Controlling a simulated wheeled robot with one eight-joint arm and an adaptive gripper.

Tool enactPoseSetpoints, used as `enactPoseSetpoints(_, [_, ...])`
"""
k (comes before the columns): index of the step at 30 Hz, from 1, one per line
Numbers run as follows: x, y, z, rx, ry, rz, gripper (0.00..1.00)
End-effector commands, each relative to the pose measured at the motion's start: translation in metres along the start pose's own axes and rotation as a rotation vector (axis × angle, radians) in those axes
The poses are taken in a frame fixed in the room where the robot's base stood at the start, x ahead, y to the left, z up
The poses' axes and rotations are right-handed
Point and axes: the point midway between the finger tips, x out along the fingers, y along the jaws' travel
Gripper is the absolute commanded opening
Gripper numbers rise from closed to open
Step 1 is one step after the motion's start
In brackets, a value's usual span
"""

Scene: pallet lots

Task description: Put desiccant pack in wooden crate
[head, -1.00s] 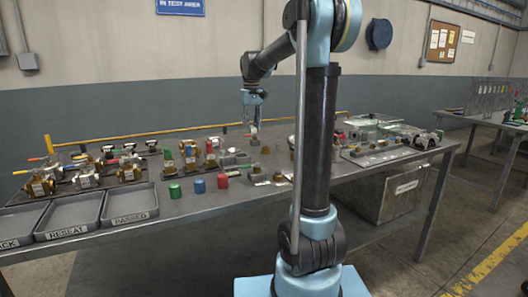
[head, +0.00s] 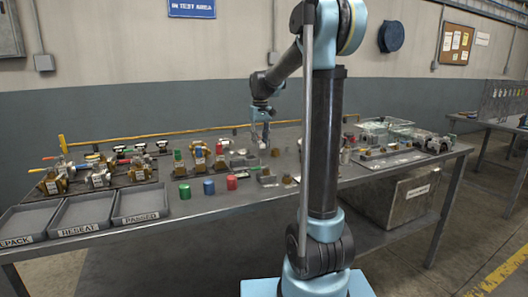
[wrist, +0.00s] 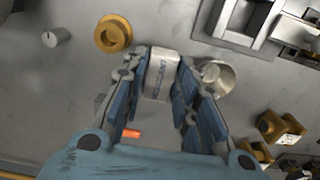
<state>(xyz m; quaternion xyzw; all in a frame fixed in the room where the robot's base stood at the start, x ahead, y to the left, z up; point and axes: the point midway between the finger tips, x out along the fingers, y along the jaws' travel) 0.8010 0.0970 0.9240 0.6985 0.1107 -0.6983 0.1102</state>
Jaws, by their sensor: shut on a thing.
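My gripper (wrist: 158,95) is shut on the desiccant pack (wrist: 160,77), a small white packet with dark lettering. The pack sits upright between the two blue-grey fingers in the wrist view. In the head view my gripper (head: 261,135) is over the back middle of the workbench, fingers pointing down. The pack is too small there to tell whether it clears the bench. A large grey-brown crate (head: 412,198) with a white label stands under the bench at right, far from my gripper. I cannot tell whether it is wood.
The workbench (head: 250,203) holds valves at left, trays (head: 142,203) at the front left and red, blue and green caps (head: 208,187). In the wrist view a brass ring (wrist: 113,34) and a round metal part (wrist: 222,76) lie close to the fingers.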

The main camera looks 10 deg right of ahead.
Motion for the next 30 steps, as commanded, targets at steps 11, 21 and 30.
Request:
enactPoseSetpoints(11, [0.04,0.0,0.0,0.0,0.0,0.0,0.08])
enactPoseSetpoints(21, [0.042,0.0,0.0,0.0,0.0,0.0,0.3])
enactPoseSetpoints(30, [0.042,0.0,0.0,0.0,0.0,0.0,0.36])
